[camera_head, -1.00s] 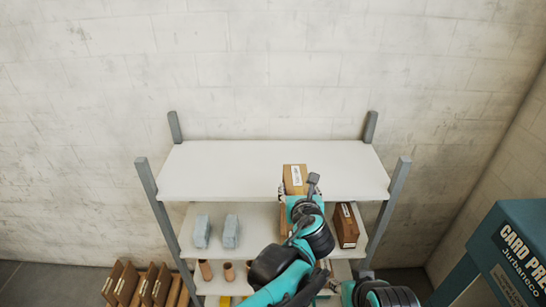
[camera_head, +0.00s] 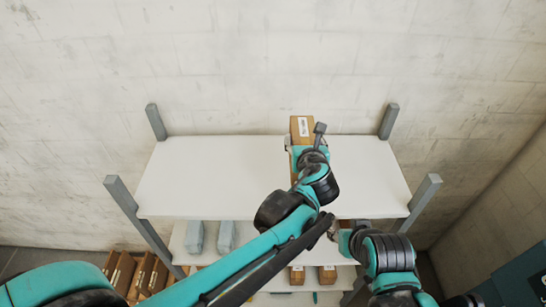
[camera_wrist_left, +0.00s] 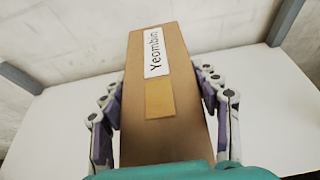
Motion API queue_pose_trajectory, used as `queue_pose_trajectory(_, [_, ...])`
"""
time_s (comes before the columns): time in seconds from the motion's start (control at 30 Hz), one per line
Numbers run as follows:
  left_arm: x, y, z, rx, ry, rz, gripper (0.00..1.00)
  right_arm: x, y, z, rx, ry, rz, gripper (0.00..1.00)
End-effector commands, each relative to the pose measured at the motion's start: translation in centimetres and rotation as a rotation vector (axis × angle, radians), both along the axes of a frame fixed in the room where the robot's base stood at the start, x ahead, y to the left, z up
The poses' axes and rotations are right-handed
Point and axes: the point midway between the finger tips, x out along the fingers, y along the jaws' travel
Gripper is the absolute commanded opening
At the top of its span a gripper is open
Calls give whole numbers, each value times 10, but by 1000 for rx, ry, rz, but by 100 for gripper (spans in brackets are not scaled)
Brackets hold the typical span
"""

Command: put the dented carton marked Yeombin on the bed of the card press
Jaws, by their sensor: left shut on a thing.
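The brown carton (camera_head: 303,126) with a white label shows above the rack in the head view. In the left wrist view the carton (camera_wrist_left: 166,110) fills the middle, with "Yeombin" readable on its label and a tan patch below. No dent can be made out. My left gripper (camera_wrist_left: 165,100) is shut on the carton, one finger on each side. In the head view my left gripper (camera_head: 302,152) is partly hidden by its own wrist. A teal corner of the card press (camera_head: 518,284) shows at the lower right; its bed is out of view. My right gripper (camera_head: 337,235) is mostly hidden.
The white top shelf (camera_head: 220,175) is bare, with grey posts at its corners (camera_head: 125,195). Two grey-blue blocks (camera_head: 194,238) stand on the shelf below. Small cartons (camera_head: 297,276) show lower down. A pale wall is behind.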

Motion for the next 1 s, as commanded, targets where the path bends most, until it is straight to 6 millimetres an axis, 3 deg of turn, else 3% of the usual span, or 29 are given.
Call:
queue_pose_trajectory(0.23, [35, 51, -33, 0, 0, 9, 23, 0, 0, 8, 0, 0, 0, 40])
queue_pose_trajectory(0.43, [55, 79, -55, 0, 0, 4, 23, 0, 0, 12, 0, 0, 0, 40])
queue_pose_trajectory(0.6, [60, 86, -65, 0, 0, 2, 23, 0, 0, 13, 0, 0, 0, 40])
queue_pose_trajectory(0.83, [60, 85, -96, 0, 0, 1, 23, 0, 0, 16, 0, 0, 0, 40])
queue_pose_trajectory(1.0, [59, 86, -102, 1, 0, 2, 23, 0, 0, 16, 0, 0, 0, 40])
